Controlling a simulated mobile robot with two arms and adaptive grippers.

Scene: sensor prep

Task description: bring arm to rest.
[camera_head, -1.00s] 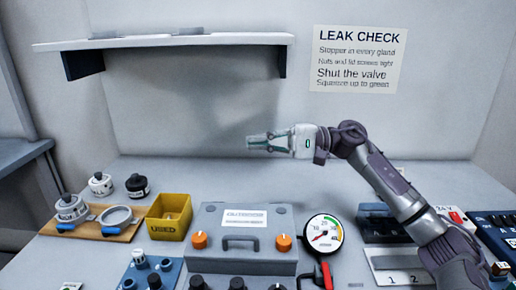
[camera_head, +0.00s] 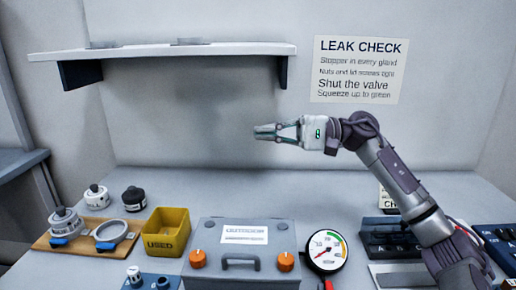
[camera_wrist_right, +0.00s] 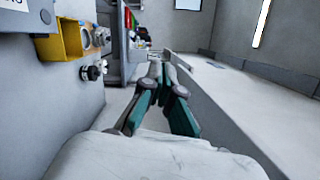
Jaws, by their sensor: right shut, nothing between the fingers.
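My right arm comes in from the right in the head view. Its gripper (camera_head: 266,132) hangs in the air above the back of the bench, left of the arm and apart from everything. Its fingers point left and are shut with nothing between them. In the right wrist view the fingers (camera_wrist_right: 160,72) converge ahead over a grey floor and bench scene. My left gripper is in neither view.
A grey case (camera_head: 241,262) and a pressure gauge (camera_head: 326,250) stand on the bench. A yellow USED bin (camera_head: 166,232) and a wooden board (camera_head: 55,243) with fittings are at left. A shelf (camera_head: 165,47) and a LEAK CHECK sign (camera_head: 358,70) are on the wall.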

